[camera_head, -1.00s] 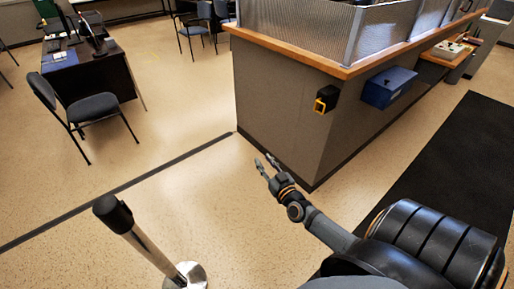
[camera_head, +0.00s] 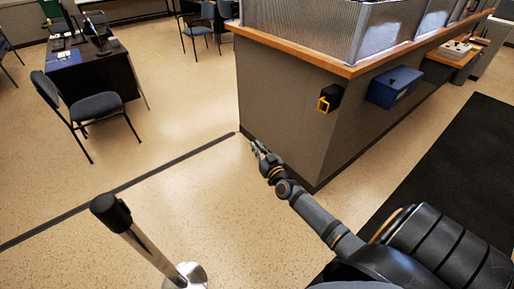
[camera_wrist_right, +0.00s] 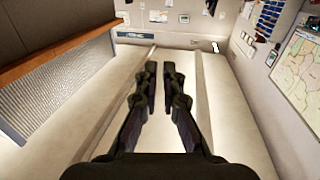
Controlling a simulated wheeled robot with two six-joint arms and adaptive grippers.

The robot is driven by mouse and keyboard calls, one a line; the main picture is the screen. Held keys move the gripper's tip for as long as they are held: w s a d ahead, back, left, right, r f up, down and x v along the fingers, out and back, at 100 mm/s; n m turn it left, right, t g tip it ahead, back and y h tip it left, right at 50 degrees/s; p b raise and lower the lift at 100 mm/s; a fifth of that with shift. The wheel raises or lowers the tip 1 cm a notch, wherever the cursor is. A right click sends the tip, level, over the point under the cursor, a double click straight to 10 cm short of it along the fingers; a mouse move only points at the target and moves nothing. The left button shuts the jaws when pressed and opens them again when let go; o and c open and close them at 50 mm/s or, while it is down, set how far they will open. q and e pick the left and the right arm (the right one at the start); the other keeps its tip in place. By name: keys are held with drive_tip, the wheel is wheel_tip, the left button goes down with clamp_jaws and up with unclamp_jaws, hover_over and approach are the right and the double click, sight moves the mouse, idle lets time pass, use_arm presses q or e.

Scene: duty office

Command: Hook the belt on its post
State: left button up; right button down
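The post (camera_head: 150,245) stands on the floor at lower left, with a black top (camera_head: 110,211) and a round silver base. My right gripper (camera_head: 257,148) is in front of the counter's lower corner, left of and below the belt unit, and apart from it. In the right wrist view its two fingers (camera_wrist_right: 160,68) have a narrow gap with nothing between them. My left gripper is not in view.
The counter (camera_head: 285,105) has a wooden top edge and a ribbed screen. A blue box (camera_head: 394,87) hangs on its side. A dark mat (camera_head: 450,165) lies at right. A chair (camera_head: 90,105) and desk stand at upper left. Floor between post and counter is clear.

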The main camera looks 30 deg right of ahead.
idle(0.4)
drive_tip(key=c, duration=1.5)
unclamp_jaws()
drive_tip(key=shift+o, duration=0.2)
drive_tip(key=s+a, duration=0.1)
drive_tip(key=s, duration=1.1)
drive_tip(key=shift+a, duration=0.25)
